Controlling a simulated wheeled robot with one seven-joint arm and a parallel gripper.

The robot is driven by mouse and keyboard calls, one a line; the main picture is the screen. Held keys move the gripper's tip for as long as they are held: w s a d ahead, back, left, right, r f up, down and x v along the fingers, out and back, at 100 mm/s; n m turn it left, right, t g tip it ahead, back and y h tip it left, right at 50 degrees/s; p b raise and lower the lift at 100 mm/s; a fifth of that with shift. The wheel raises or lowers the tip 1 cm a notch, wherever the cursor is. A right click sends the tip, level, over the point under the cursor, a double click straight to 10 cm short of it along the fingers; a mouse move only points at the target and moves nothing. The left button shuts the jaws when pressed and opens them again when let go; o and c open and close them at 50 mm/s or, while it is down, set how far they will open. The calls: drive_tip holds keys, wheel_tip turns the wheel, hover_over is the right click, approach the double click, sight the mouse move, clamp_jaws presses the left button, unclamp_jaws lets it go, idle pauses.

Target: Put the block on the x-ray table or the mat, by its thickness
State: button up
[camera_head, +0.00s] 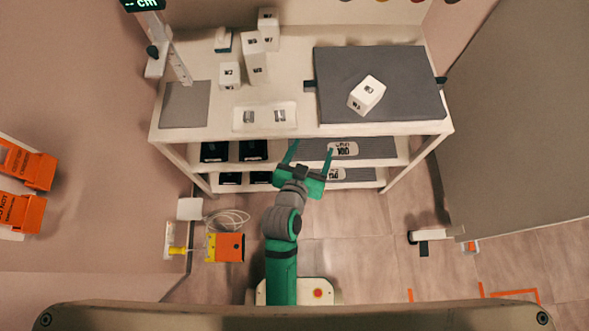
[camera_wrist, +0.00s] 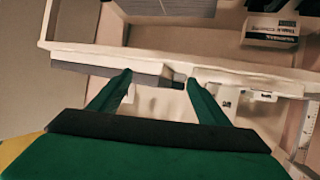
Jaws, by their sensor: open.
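A white block (camera_head: 367,94) with dark printed labels lies turned at an angle on a large dark grey padded surface (camera_head: 415,100) at the right of the bench. A smaller grey mat (camera_head: 185,104) lies at the bench's left end, beneath a measuring post. I cannot tell which surface carries which name. My gripper (camera_head: 311,149) is open and empty, in front of the bench's front edge, apart from the block. In the wrist view the two green fingers (camera_wrist: 158,78) are spread with nothing between them.
Several white labelled blocks (camera_head: 255,68) stand at the back left. A pale tray (camera_head: 264,125) sits at the front edge. The measuring post (camera_head: 178,62) has a display (camera_head: 142,4) reading "-- cm". Shelves (camera_head: 400,150) below hold dark panels. An orange box (camera_head: 229,247) and cable lie on the floor.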

drive_tip(key=s+a+f+n+t+y, duration=0.1)
drive_tip(key=s+a+y, duration=0.15)
drive_tip(key=s, duration=0.45)
drive_tip(key=s+a+f+n+y, duration=0.1)
drive_tip(key=s+a+n, duration=0.15)
drive_tip(key=s, duration=0.35)
drive_tip(key=s+r+t+y, duration=0.1)
drive_tip(key=s+r, duration=0.4)
drive_tip(key=s, duration=0.6)
drive_tip(key=shift+s+r+t, duration=0.25)
drive_tip(key=shift+r+t, duration=0.1)
drive_tip(key=shift+t, duration=0.15)
